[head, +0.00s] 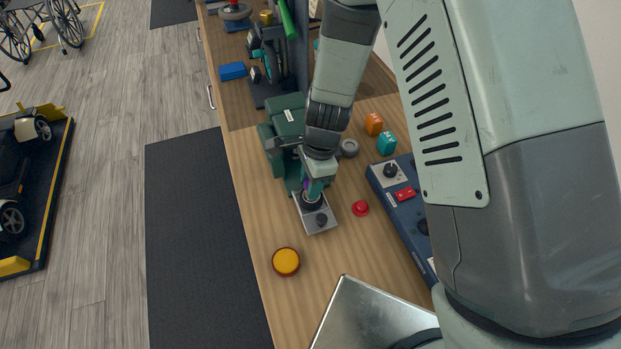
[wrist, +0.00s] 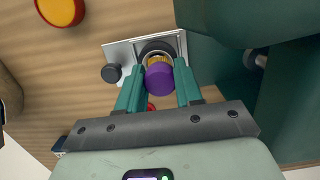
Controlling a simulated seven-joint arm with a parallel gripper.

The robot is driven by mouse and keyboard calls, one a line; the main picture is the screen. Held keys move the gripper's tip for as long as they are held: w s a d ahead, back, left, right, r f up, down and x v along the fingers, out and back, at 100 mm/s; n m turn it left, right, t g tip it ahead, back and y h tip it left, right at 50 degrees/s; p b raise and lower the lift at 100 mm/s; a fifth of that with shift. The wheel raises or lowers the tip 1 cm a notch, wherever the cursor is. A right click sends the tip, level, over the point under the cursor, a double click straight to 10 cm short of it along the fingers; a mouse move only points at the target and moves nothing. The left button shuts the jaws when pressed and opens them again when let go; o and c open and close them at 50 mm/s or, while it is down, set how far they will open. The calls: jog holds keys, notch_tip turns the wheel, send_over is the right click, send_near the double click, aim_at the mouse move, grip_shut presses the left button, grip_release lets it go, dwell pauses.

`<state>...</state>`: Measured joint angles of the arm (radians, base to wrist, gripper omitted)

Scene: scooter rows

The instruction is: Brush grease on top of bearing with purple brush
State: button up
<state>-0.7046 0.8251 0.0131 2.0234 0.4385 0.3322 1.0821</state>
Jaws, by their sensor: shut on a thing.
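My gripper (head: 314,190) points down over a silver plate (head: 331,226) on the wooden bench. In the wrist view its two teal fingers (wrist: 159,92) are shut on the purple brush (wrist: 160,79), whose gold collar shows beyond the purple handle. In the head view only a sliver of purple shows beside the fingers. The brush is over a dark round part, which looks like the bearing (wrist: 150,46), on the plate. The brush tip is hidden, so I cannot tell whether it touches. A round tin with yellow content, perhaps the grease (head: 286,261), stands nearer the bench front.
A black knob (head: 321,219) stands on the plate. A dark green seat-like body (head: 285,125) is close behind my gripper. The bench between plate and tin is clear.

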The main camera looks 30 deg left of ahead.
jog(key=shift+s+d, duration=0.9)
notch_tip(320, 180, up, 8)
dwell(0.6)
